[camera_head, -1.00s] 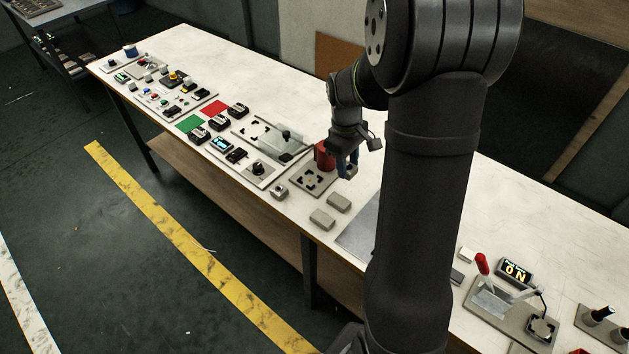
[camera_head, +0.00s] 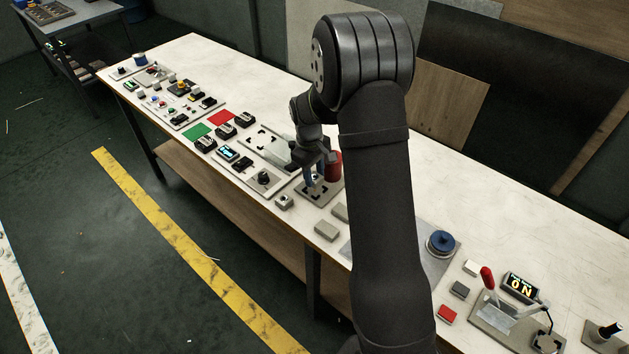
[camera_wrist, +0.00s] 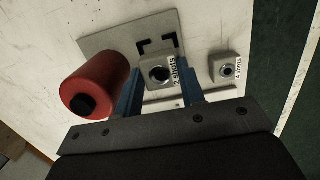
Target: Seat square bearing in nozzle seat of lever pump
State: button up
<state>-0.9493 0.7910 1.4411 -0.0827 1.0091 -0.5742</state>
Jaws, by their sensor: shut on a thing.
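A grey square bearing (camera_wrist: 155,73) with a dark round bore and a side label is between the blue fingers of my gripper (camera_wrist: 160,80), which is shut on it. A flat plate (camera_wrist: 106,40) with black corner brackets (camera_wrist: 150,45) lies beneath; it appears to be the lever pump's nozzle seat. The bearing hides part of the bracketed square. I cannot tell whether it touches the plate. A thick red cylinder (camera_wrist: 95,85) with a black end stands at the plate's left side. In the head view my gripper (camera_head: 313,186) is over the plate, beside the red cylinder (camera_head: 333,165).
A smaller labelled grey block (camera_wrist: 227,68) with a bore sits right of the plate, near the table edge; it also shows in the head view (camera_head: 284,202). Grey blocks (camera_head: 327,231) lie nearby. A panel with a dark knob (camera_head: 264,178) is left of the plate.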

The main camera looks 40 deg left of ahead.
aim_at(314, 177)
jog(key=shift+f, duration=1.6)
jog(key=shift+d+f, duration=0.15)
jog(key=shift+f, duration=0.45)
jog(key=o, duration=1.1)
jog(key=shift+f, duration=0.15)
jog(key=shift+o, duration=0.2)
jog(key=shift+s, duration=0.2)
notch_tip(314, 177, up, 13)
jog(key=a, duration=0.1)
jog(key=shift+w+a+r, duration=0.2)
jog(key=shift+a, duration=0.1)
